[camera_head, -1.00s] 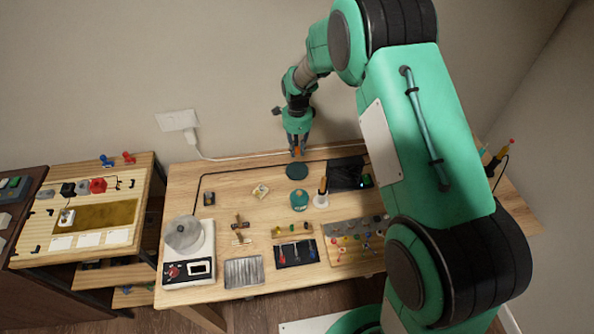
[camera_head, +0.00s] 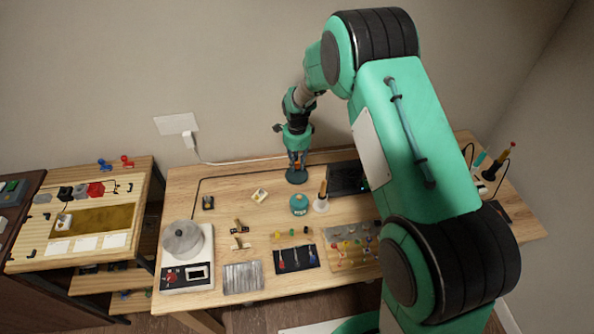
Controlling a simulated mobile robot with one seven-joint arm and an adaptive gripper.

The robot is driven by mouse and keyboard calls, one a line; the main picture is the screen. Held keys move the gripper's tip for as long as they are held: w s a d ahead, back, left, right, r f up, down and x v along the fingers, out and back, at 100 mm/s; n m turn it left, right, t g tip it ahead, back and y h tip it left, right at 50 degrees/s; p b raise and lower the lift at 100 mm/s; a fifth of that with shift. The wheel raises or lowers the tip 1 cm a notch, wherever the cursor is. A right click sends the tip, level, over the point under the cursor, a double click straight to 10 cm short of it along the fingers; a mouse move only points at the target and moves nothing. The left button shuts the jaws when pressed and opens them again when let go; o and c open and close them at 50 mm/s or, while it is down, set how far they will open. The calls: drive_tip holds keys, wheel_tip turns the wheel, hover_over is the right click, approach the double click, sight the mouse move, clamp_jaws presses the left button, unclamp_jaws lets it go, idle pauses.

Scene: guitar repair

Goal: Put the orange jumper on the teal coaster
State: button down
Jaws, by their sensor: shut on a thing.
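The teal coaster (camera_head: 297,177) is a dark round disc near the back of the wooden table. My gripper (camera_head: 297,163) points down over the coaster's back part. It is shut on the orange jumper (camera_head: 297,164), of which only a small orange patch shows between the fingers. The fingertips hide the back of the coaster. I cannot tell whether the jumper touches the coaster or is just above it.
A teal jar (camera_head: 299,204) and an orange-handled tool in a white stand (camera_head: 322,196) are in front of the coaster. The table left of the coaster is largely clear.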

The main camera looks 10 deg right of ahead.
sight(297, 167)
drive_tip(key=shift+f+b, duration=0.4)
drive_tip(key=shift+f, duration=1.45)
drive_tip(key=shift+f, duration=0.15)
drive_tip(key=c, duration=1.6)
unclamp_jaws()
wheel_tip(297, 167, up, 12)
drive_tip(key=p, duration=0.2)
drive_tip(key=shift+p, duration=0.3)
